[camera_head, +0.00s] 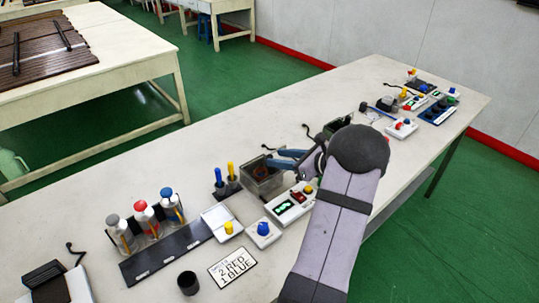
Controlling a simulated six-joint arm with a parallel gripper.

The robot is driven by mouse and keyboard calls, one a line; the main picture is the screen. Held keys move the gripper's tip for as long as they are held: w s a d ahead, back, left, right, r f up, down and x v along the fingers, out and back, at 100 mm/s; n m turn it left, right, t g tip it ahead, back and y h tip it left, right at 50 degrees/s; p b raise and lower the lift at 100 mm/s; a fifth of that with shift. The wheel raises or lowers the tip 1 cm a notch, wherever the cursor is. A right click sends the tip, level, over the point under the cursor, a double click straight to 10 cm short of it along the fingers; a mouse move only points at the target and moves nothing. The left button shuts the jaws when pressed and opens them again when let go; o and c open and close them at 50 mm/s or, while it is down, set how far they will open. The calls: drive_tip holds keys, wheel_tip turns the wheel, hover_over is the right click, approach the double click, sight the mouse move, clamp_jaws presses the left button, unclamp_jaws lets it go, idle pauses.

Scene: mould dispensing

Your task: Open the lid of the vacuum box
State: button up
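A small box with clear or grey walls (250,186) stands mid-bench; I take it for the vacuum box. Something orange-brown shows inside it. Whether its lid is shut is too small to tell. My gripper (275,158) is at the box's back right edge, coming in from the right. Its two blue fingers show apart, with a narrow gap and nothing visible between them. Whether they touch the box or lid cannot be told. My arm hides the bench to the right of the gripper.
A device with a green display (284,207) sits close in front of the box. Yellow and blue upright handles (231,171) stand left of it. A rack with several bottles (146,218), a dark cup (188,283) and a label card (233,267) are further left. More devices stand at the far right.

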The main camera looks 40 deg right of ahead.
sight(270, 156)
drive_tip(key=shift+p+x, duration=0.55)
drive_tip(key=shift+x, duration=1.9)
clamp_jaws()
